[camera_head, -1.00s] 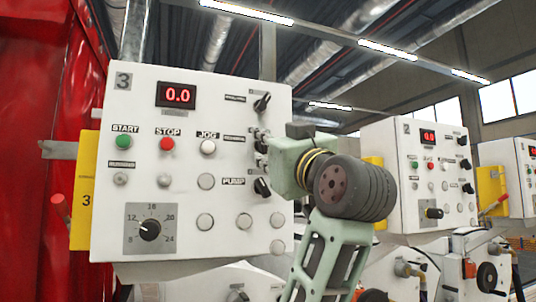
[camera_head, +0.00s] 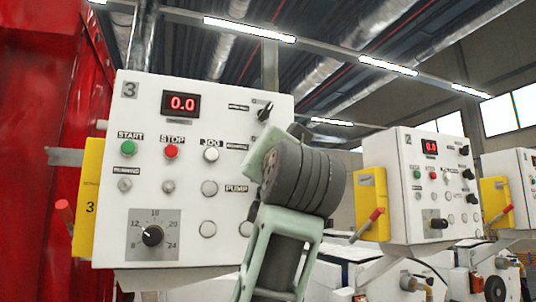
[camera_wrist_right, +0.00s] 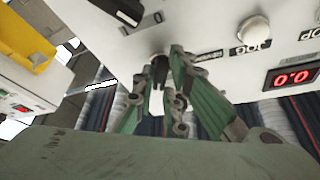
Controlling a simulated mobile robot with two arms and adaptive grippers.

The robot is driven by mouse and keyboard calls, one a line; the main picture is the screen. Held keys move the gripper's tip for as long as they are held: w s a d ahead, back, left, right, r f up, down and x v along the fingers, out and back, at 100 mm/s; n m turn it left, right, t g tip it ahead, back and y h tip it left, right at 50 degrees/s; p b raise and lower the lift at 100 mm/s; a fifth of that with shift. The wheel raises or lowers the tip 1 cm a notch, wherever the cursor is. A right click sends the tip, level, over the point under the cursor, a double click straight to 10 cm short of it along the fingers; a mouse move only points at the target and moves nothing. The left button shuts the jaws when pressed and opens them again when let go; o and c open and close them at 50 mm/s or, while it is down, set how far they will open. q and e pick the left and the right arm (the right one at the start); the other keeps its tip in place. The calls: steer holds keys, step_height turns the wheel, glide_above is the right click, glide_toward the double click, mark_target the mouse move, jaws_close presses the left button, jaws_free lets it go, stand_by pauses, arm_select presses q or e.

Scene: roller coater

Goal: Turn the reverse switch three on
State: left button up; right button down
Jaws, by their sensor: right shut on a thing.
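Panel three (camera_head: 135,108) is a white control box with a red 0.0 display. Its reverse switch is hidden behind my right arm in the head view. In the right wrist view, a dark switch knob (camera_wrist_right: 160,69) beside a small label sits between the fingertips of my right gripper (camera_wrist_right: 168,78), which is shut on it. I cannot read the label or the knob's angle clearly. In the head view my right arm (camera_head: 278,250) rises from below and covers the panel's right side. My left gripper is not in view.
A black rotary switch (camera_head: 265,111) sits at the panel's upper right. The JOG button (camera_head: 211,154) and other buttons are close to the left of my wrist. Panel two (camera_head: 400,215) stands to the right, with a yellow side plate (camera_head: 371,205).

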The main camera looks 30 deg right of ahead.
steer(key=shift+m, duration=0.3)
steer(key=c, duration=1.8)
jaws_free()
steer(key=shift+s, duration=0.1)
steer(key=v, duration=1.2)
steer(key=shift+a, duration=0.1)
